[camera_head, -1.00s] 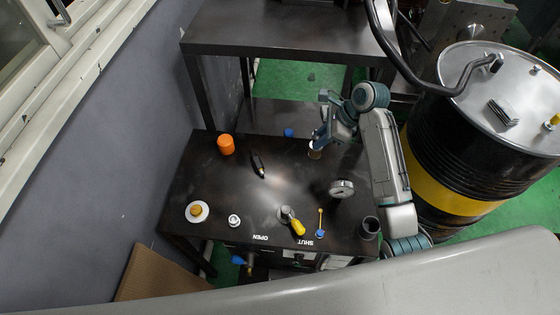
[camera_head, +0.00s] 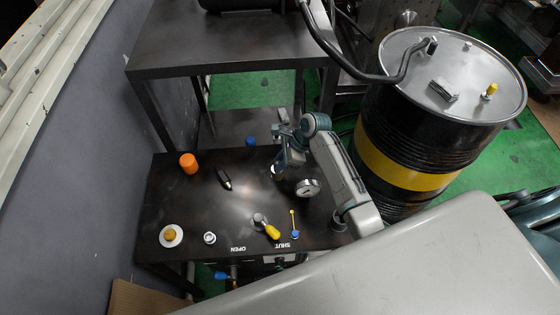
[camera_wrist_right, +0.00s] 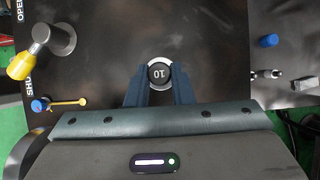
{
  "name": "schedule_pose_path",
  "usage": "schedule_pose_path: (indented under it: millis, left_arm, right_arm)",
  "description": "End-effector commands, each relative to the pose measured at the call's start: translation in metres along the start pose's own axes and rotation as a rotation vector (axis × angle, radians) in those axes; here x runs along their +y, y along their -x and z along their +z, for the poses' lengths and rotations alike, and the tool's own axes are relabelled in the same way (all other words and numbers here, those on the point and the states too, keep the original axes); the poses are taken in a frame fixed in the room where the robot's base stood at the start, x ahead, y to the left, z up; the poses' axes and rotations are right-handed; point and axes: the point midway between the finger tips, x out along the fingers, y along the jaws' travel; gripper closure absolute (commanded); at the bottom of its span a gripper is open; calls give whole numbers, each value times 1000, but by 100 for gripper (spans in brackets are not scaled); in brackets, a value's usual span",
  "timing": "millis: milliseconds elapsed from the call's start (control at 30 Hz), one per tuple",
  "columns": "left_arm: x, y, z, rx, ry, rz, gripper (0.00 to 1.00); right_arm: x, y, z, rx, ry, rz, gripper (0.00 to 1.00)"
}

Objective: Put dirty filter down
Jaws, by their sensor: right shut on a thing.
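My right gripper (camera_wrist_right: 160,88) is shut on a round thing with a dark top marked "10" and a pale rim, which I take to be the dirty filter (camera_wrist_right: 160,73). In the head view my right gripper (camera_head: 279,168) is over the back right of the dark table (camera_head: 200,205), beside a round gauge (camera_head: 308,188). The filter is mostly hidden there by the gripper. I cannot tell whether its base touches the table. My left gripper is not in view.
An orange cylinder (camera_head: 188,164), a black pointed thing (camera_head: 224,179), a white disc with an orange knob (camera_head: 171,236), a pale ring (camera_head: 209,238), a yellow-handled valve (camera_head: 271,231) and a blue cap (camera_head: 251,141) stand around. A black-and-yellow drum (camera_head: 405,165) is at right.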

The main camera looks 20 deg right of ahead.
Motion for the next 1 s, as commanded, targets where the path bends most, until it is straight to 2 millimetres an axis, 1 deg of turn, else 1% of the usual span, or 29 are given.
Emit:
schedule_pose_path:
  millis: [100, 133, 167, 200, 233, 533, 633, 767, 1000]
  left_arm:
    - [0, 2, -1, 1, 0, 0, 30]
    - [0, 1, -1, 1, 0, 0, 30]
    - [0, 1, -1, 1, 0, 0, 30]
    - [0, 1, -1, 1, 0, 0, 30]
    - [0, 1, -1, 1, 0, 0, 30]
    - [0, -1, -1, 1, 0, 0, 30]
    - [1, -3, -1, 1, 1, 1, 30]
    - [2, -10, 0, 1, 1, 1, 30]
    - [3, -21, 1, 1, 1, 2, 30]
  right_arm:
    - [0, -1, -1, 0, -1, 1, 100]
    - [0, -1, -1, 0, 0, 0, 74]
    - [0, -1, -1, 0, 0, 0, 68]
    - [0, -1, -1, 0, 0, 0, 60]
    - [0, -1, -1, 0, 0, 0, 58]
    - [0, 0, 0, 0, 0, -1, 58]
    - [-1, 8, -1, 2, 0, -2, 58]
    - [-1, 30, -2, 2, 2, -5, 58]
    - [-1, 82, -2, 3, 3, -4, 58]
